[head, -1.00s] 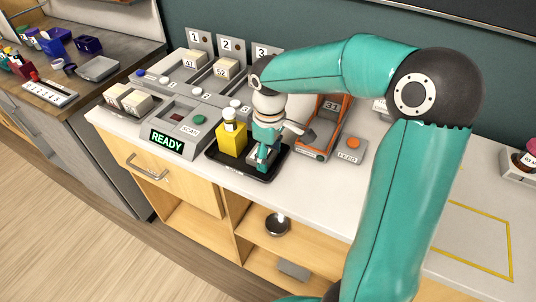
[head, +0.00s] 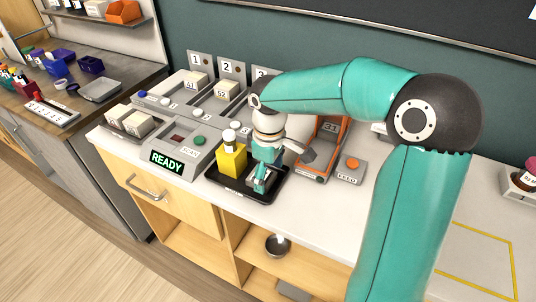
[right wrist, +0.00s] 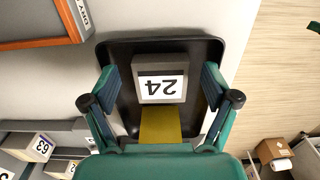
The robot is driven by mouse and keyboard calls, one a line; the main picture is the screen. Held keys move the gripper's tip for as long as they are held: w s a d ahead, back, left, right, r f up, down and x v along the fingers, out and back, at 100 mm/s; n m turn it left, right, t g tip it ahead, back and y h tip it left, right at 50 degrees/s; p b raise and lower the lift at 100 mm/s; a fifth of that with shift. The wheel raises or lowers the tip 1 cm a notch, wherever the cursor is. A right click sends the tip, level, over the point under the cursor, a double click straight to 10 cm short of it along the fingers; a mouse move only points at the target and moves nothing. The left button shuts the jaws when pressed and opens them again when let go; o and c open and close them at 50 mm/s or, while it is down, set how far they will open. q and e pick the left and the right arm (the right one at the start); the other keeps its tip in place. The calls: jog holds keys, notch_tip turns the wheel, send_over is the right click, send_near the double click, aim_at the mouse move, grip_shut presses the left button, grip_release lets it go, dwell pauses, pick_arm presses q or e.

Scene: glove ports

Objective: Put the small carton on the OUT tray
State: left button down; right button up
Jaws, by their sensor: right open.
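A small pale grey carton marked 24 (right wrist: 161,85) sits in a black tray (head: 238,190); the tray also shows in the right wrist view (right wrist: 208,50). The tray's front label is too small to read. My right gripper (head: 260,187) is over the tray; in the right wrist view its open fingers (right wrist: 160,90) stand on either side of the carton, with gaps. I cannot tell how far above the tray they are. In the head view the gripper hides the carton. My left gripper is not in view.
An orange-framed stand (head: 325,140) and a FEED button box (head: 349,170) are to the right. A READY scan box (head: 178,146) is to the left. The counter in front is narrow.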

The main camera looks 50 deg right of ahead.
aim_at(269, 178)
notch_tip(269, 178, up, 11)
jog(key=shift+p, duration=0.45)
jog(key=shift+r, duration=0.2)
